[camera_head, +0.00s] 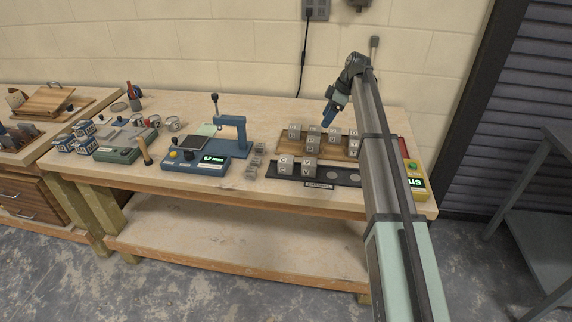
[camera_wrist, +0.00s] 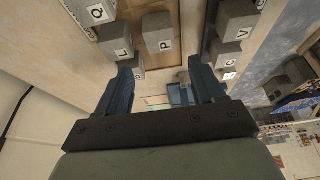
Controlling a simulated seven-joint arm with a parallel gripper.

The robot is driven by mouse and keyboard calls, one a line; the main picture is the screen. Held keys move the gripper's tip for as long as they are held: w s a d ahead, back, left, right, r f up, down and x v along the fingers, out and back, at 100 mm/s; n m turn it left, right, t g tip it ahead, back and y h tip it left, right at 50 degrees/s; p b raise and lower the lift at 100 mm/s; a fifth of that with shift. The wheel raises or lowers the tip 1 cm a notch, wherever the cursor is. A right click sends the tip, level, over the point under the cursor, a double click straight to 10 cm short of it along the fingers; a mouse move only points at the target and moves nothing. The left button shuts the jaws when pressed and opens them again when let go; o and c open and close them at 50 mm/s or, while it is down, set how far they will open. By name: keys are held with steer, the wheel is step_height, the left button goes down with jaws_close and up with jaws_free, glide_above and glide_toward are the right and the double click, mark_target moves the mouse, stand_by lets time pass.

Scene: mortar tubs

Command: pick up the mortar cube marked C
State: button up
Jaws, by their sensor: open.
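Two grey mortar cubes stand at the left end of the dark tray (camera_head: 343,179) at the bench front. The left one (camera_head: 286,163) seems to be the cube marked C, though its letter is hard to read; it also shows in the wrist view (camera_wrist: 224,52), below the V cube (camera_wrist: 236,20). My gripper (camera_head: 328,118) hangs above the back of the wooden board (camera_head: 325,150), behind and right of the C cube. In the wrist view its two blue fingers (camera_wrist: 163,82) are apart with nothing held between them.
Several lettered cubes stand on the wooden board below my gripper, among them P (camera_wrist: 157,32), L (camera_wrist: 116,42) and Q (camera_wrist: 92,12). Round spots on the dark tray's right are empty.

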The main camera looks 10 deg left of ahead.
stand_by(0.3)
steer(key=shift+o, duration=1.4)
steer(key=s+a+r+n+h, duration=0.1)
steer(key=s+a+r, duration=0.1)
steer(key=s+a, duration=0.6)
steer(key=s+a+r+n, duration=0.1)
steer(key=s+a+n, duration=0.15)
steer(key=a, duration=0.85)
steer(key=m+h, duration=0.3)
steer(key=m, duration=0.1)
glide_above(286, 159)
steer(key=shift+n, duration=0.25)
steer(key=f, duration=0.9)
steer(key=shift+s+a, duration=0.1)
steer(key=shift+a, duration=0.3)
steer(key=shift+d+f, duration=0.2)
steer(key=shift+f, duration=1.15)
steer(key=shift+d+f, duration=0.2)
steer(key=shift+f, duration=1.1)
steer(key=c, duration=1.2)
